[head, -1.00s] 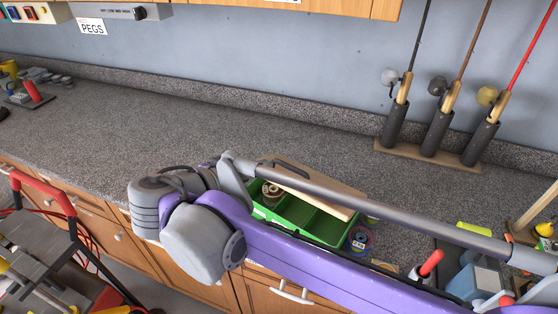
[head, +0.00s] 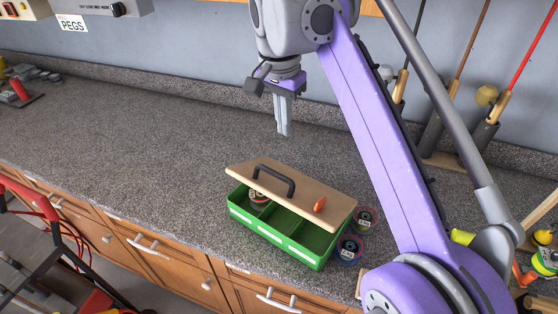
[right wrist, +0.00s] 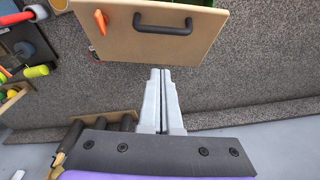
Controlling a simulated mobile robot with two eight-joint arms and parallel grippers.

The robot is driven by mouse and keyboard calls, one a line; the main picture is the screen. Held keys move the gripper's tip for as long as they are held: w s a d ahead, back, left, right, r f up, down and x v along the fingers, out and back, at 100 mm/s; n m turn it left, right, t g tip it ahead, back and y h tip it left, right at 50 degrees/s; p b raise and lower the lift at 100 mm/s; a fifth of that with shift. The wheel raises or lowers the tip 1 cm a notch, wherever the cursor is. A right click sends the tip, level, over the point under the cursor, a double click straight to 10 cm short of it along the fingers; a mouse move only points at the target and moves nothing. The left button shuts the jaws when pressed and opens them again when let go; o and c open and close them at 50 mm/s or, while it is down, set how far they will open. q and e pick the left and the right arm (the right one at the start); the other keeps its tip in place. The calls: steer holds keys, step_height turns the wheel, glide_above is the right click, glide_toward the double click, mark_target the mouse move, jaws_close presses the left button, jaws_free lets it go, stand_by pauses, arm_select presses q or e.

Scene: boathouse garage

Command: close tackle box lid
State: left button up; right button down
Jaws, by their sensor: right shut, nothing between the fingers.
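The green tackle box (head: 240,207) sits on the grey speckled counter near its front edge. Its tan wooden lid (head: 235,169) has a dark handle (head: 273,178) and an orange latch (head: 320,204). The lid is tilted partly open, with a gap at the front showing the compartments and a reel (head: 259,198) inside. In the right wrist view the lid (right wrist: 140,40) lies beyond the fingertips. My right gripper (head: 284,133) is shut and empty, pointing down above the counter behind the box, apart from the lid. My left gripper is out of view.
Two line spools (head: 349,249) stand beside the box's right end. Fishing rods in a wooden holder (head: 442,160) stand against the back wall at right. The counter left of the box (head: 130,140) is clear. A red-framed chair (head: 30,195) stands at the front left.

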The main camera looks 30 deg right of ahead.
mark_target(266, 192)
steer(key=shift+s+a+f+b, duration=0.1)
steer(key=shift+a+f+b, duration=0.15)
steer(key=shift+f, duration=1.25)
steer(key=shift+s+a+f+b, duration=0.15)
steer(key=shift+a+f, duration=0.15)
steer(key=shift+f, duration=1.15)
steer(key=shift+s+a+f+b, duration=0.15)
steer(key=shift+a+f, duration=0.1)
steer(key=shift+f, duration=1.25)
steer(key=shift+a+f, duration=0.1)
steer(key=shift+s+a+f+t+h+b, duration=0.3)
steer(key=shift+s+a+f+h+b, duration=0.1)
steer(key=shift+a+f+h, duration=0.35)
steer(key=a+f, duration=0.1)
steer(key=s+a+f+t+h+b, duration=0.1)
steer(key=a+f+h, duration=0.1)
steer(key=shift+s+a+f+h, duration=0.1)
steer(key=shift+s+f+h, duration=0.15)
steer(key=shift+f, duration=0.15)
steer(key=shift+s+a+f+b, duration=0.1)
steer(key=shift+a+f+b, duration=0.1)
steer(key=shift+f, duration=0.3)
steer(key=shift+s+a+f+b, duration=0.1)
steer(key=shift+a+f+b, duration=0.1)
steer(key=shift+f, duration=0.25)
